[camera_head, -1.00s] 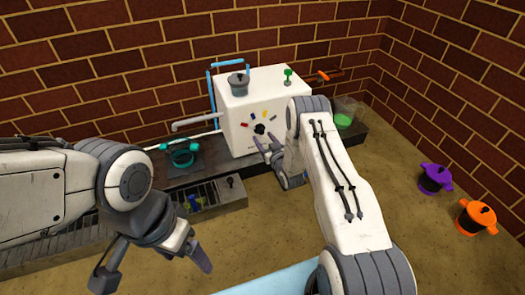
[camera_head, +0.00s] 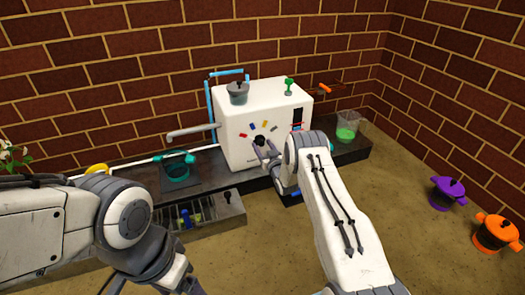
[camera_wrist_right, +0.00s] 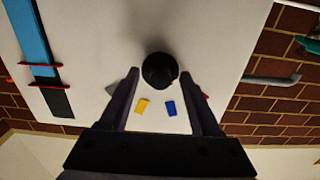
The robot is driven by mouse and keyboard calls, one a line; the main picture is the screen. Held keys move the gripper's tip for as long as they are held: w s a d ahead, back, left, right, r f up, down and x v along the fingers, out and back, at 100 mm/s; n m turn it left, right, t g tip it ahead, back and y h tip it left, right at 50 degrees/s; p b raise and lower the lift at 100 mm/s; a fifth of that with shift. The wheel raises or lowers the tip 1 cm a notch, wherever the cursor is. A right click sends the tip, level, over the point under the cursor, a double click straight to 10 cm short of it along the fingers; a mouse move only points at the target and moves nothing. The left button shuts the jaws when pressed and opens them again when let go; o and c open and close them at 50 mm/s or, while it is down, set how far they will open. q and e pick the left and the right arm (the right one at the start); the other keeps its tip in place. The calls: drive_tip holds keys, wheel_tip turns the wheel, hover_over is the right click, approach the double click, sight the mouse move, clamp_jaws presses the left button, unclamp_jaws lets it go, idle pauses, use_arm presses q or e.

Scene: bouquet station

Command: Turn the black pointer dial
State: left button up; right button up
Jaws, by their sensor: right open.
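The black pointer dial (camera_head: 259,141) is on the front of the white machine (camera_head: 235,122), with small coloured marks around its upper side. In the right wrist view the dial (camera_wrist_right: 160,71) is a dark round knob. My right gripper (camera_head: 266,152) is at the machine's front, open, and its fingers (camera_wrist_right: 160,77) stand on either side of the dial with a gap at each side. I cannot tell whether they touch it. The pointer's direction is unclear. My left gripper (camera_head: 152,286) is low in the head view with its fingers apart, tips cut off by the frame edge.
A grey pot (camera_head: 238,93) and a green knob (camera_head: 289,87) are on the machine's top. A teal pot (camera_head: 177,167) stands to its left, a beaker of green liquid (camera_head: 347,128) to its right. Purple (camera_head: 446,193) and orange (camera_head: 496,233) pots stand at far right.

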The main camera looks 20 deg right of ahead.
drive_tip(key=shift+w, duration=0.15)
clamp_jaws()
drive_tip(key=shift+r+m, duration=0.1)
drive_tip(key=shift+m, duration=0.3)
drive_tip(key=m+p, duration=0.2)
drive_tip(key=m, duration=0.2)
drive_tip(key=shift+m, duration=0.4)
drive_tip(key=m+p, duration=0.1)
drive_tip(key=m, duration=0.5)
drive_tip(key=m+p, duration=0.1)
drive_tip(key=m, duration=0.5)
drive_tip(key=shift+m, duration=0.3)
drive_tip(key=m, duration=0.5)
drive_tip(key=shift+m, duration=0.3)
